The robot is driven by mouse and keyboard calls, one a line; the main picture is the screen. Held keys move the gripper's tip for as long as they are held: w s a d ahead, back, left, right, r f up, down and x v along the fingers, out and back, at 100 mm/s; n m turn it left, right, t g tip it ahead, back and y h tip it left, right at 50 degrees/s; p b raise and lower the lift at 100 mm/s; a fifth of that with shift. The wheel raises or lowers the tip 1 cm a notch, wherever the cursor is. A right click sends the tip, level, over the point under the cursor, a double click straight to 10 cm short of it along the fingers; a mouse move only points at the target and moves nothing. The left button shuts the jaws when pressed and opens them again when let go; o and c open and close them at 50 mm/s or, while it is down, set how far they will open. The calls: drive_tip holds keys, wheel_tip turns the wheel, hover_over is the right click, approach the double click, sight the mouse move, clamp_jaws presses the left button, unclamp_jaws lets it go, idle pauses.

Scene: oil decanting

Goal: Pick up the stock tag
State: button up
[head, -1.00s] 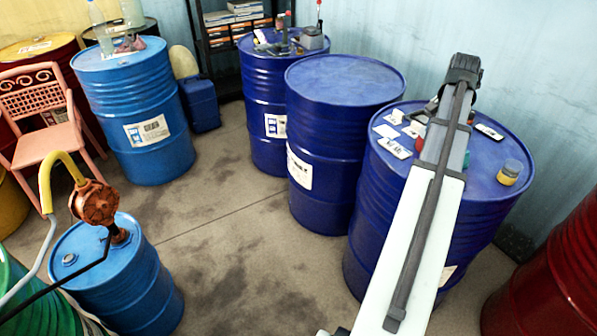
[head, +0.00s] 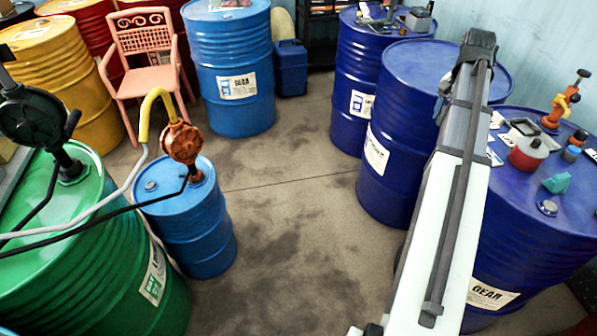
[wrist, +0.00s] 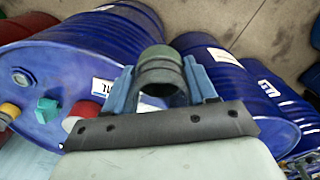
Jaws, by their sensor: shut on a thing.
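In the wrist view, my gripper (wrist: 165,72) has its blue-grey fingers closed around a short dark green cylinder (wrist: 160,62), held above the floor. In the head view my own arm hides the gripper. Pale cards that may be stock tags lie on top of the near right blue drum (head: 490,240): one small card (head: 495,157) at its left edge and another (head: 591,154) at the right picture edge. I cannot tell which is the stock tag. I see no card clearly between my fingers.
On that drum stand a red can (head: 528,154), a teal block (head: 557,183) and an orange hand pump (head: 566,98). More blue drums stand behind it. A green drum (head: 110,260), a small blue drum (head: 190,225) and a pink chair (head: 148,70) are left. The middle floor is clear.

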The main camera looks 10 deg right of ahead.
drive_tip(key=w+a+n, duration=0.2)
drive_tip(key=w+a, duration=0.3)
drive_tip(key=a, duration=0.4)
drive_tip(key=w+a+n, duration=0.2)
drive_tip(key=w+a, duration=0.3)
drive_tip(key=a, duration=0.5)
drive_tip(key=w+a+n, duration=0.2)
drive_tip(key=a+n, duration=0.4)
drive_tip(key=a, duration=3)
drive_tip(key=shift+f, duration=0.15)
drive_tip(key=s+a+n, duration=0.1)
drive_tip(key=s+a, duration=0.1)
drive_tip(key=a, duration=0.3)
drive_tip(key=s+a+n, duration=0.1)
drive_tip(key=s+a, duration=0.1)
drive_tip(key=a, duration=0.4)
drive_tip(key=s+a+n, duration=0.1)
drive_tip(key=s+a, duration=0.1)
drive_tip(key=a, duration=0.4)
drive_tip(key=shift+a, duration=0.2)
drive_tip(key=s+a+n, duration=0.7)
drive_tip(key=s+a, duration=1.9)
drive_tip(key=a, duration=0.1)
drive_tip(key=s+a+n, duration=0.5)
drive_tip(key=s, duration=0.8)
drive_tip(key=s+a+n, duration=0.4)
drive_tip(key=s, duration=0.8)
drive_tip(key=s+a+n, duration=0.5)
drive_tip(key=s, duration=0.8)
drive_tip(key=shift+f, duration=4.7)
